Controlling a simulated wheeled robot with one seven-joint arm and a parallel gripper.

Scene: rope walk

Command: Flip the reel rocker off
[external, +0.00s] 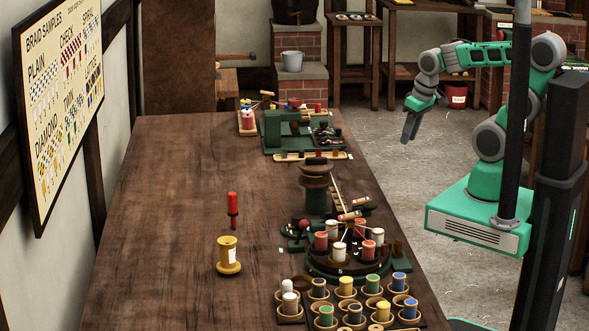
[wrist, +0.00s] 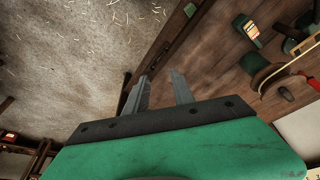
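My gripper (external: 406,138) hangs over the floor to the right of the long wooden table, with its fingers pointing down. In the wrist view my gripper (wrist: 160,80) has its two grey fingers apart, with nothing between them. A green machine (external: 278,128) stands at the far end of the table, left of my gripper and apart from it. The wrist view shows a small green block with a yellow label (wrist: 246,28) on the table top. I cannot make out the reel rocker or its position for certain in either view.
The wooden table (external: 170,200) is clear along its left side. A round braiding stand with bobbins (external: 345,265) and several cupped spools fill its near right. A red bucket (external: 456,97) is on the floor behind.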

